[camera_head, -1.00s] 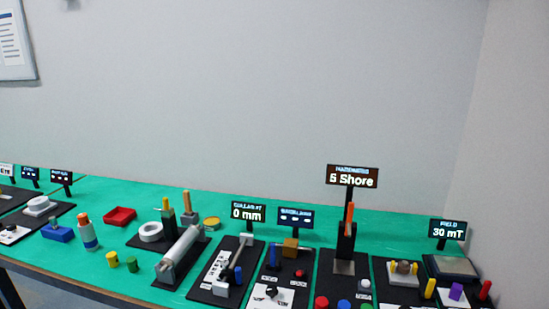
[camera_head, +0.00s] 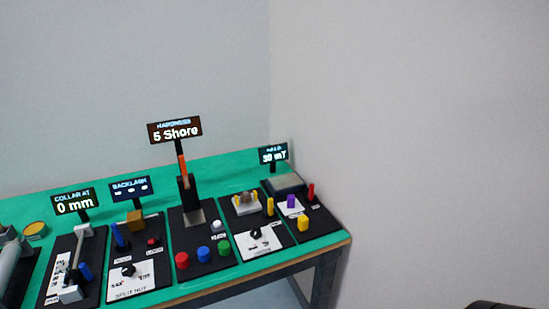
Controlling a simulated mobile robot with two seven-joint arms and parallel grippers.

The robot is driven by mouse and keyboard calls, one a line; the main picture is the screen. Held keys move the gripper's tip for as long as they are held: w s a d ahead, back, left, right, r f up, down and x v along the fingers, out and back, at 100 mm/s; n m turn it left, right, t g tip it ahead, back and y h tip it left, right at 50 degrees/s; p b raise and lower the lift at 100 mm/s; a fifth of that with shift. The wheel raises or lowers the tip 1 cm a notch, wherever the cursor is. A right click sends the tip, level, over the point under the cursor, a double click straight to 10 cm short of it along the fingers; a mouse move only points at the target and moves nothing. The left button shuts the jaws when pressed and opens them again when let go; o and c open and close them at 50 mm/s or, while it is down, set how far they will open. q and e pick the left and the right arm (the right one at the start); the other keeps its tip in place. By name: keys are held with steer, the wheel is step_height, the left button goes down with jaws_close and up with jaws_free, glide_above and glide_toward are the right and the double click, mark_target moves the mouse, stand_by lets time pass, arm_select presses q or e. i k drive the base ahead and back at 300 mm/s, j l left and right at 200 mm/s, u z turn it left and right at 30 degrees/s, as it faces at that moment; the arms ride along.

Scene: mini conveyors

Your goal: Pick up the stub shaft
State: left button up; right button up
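I cannot tell for sure which part is the stub shaft. A thin grey rod (camera_head: 77,248) lies along the black board under the "COLLAR AT 0 mm" display, with a light block at its near end. A thick grey cylinder (camera_head: 9,262) is cut off by the left edge. Small upright coloured pegs stand on the right-hand boards, among them a yellow one (camera_head: 270,206), a purple one (camera_head: 291,201) and a red one (camera_head: 311,191). Neither gripper shows.
The green table (camera_head: 331,241) ends at a front edge and right corner, with floor beyond. Displays (camera_head: 174,130) rise behind the boards. Red, blue and green knobs (camera_head: 203,254) sit near the front edge. A dark curved shape (camera_head: 498,305), unidentified, is at the bottom right.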

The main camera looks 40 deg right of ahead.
mark_target(291, 198)
steer(key=z, duration=1.3)
